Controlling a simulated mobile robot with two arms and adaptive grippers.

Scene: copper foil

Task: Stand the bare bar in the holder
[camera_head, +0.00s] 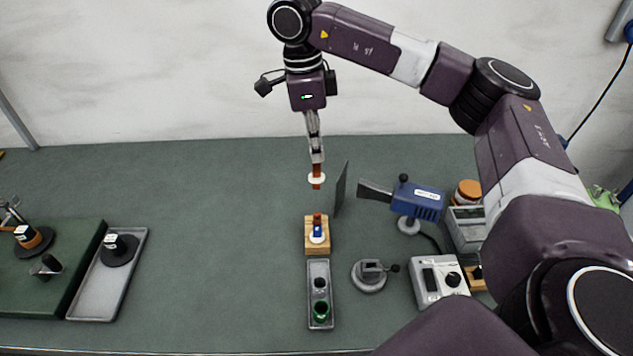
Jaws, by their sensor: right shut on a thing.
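My right gripper (316,158) points straight down and is shut on the bare bar (317,183), a short copper-coloured bar with a white disc around it. The bar hangs upright in the air. In the picture it is above the wooden holder (311,247), with a gap between them. Another copper-coloured bar with a blue band (317,231) and a white disc stands upright at the holder. The holder's openings are too small to make out. My left gripper is not in view.
A dark upright plate (341,188) stands right of the holder. A grey tray (319,266) with a green-rimmed cup is in front. A blue heat tool (416,201), a round grey stand (369,276) and a white control box (440,283) are at right.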

